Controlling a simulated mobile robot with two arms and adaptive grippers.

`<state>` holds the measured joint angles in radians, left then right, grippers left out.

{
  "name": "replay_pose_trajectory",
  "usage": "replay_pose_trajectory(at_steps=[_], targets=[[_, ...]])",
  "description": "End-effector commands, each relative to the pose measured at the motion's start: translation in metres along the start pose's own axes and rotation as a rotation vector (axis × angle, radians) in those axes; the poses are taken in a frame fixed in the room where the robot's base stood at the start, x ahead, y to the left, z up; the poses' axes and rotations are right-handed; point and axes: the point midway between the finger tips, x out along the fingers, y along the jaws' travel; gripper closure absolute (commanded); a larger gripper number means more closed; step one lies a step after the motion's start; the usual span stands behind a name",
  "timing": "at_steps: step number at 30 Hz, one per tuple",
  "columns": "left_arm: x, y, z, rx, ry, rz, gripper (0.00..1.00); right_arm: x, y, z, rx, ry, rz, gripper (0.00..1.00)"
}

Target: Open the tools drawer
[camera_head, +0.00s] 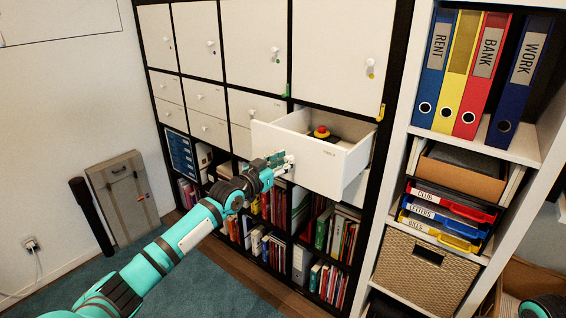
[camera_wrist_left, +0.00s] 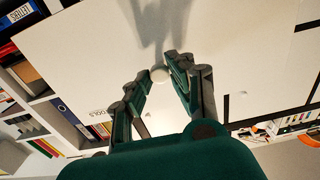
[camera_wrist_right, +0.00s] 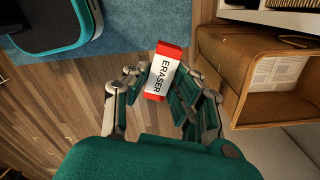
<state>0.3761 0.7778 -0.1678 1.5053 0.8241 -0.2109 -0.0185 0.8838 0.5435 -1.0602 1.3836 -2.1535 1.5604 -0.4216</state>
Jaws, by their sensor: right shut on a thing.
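The white tools drawer (camera_head: 310,155) stands pulled out of the cabinet in the head view, with a small label on its front. A red and yellow push button (camera_head: 321,132) shows inside it. My left gripper (camera_head: 283,163) is at the left part of the drawer front. In the left wrist view, the fingers of my left gripper (camera_wrist_left: 158,76) are apart on either side of the round white knob (camera_wrist_left: 159,75). The TOOLS label (camera_wrist_left: 98,112) shows there too. My right gripper (camera_wrist_right: 160,84) is shut on a red and white eraser (camera_wrist_right: 163,72), away from the drawer.
Closed white cabinet doors (camera_head: 255,45) sit above the drawer, and book compartments (camera_head: 325,235) below. A white shelf at right holds binders (camera_head: 481,75), trays (camera_head: 445,217) and a wicker basket (camera_head: 424,268). A grey case (camera_head: 123,197) leans on the left wall.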

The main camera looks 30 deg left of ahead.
Motion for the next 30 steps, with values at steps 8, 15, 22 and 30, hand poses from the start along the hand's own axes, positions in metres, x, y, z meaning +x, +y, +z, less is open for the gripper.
replay_pose_trajectory(at_steps=[8, 15, 22, 30], targets=[[0.000, 0.000, 0.000, 0.001, 0.001, 0.000, 0.58, 0.000, 0.000, 0.000, 0.000, 0.000, 0.000, 1.00], [-0.004, 0.000, 0.001, 0.000, -0.001, -0.001, 0.58, 0.000, 0.000, 0.000, 0.000, 0.000, 0.000, 1.00], [-0.040, 0.000, 0.002, 0.002, -0.003, 0.001, 0.58, 0.000, 0.000, 0.000, 0.000, 0.000, 0.000, 1.00], [-0.092, 0.000, 0.002, 0.003, -0.003, 0.001, 0.58, 0.000, 0.000, 0.000, 0.000, 0.000, 0.000, 1.00]])
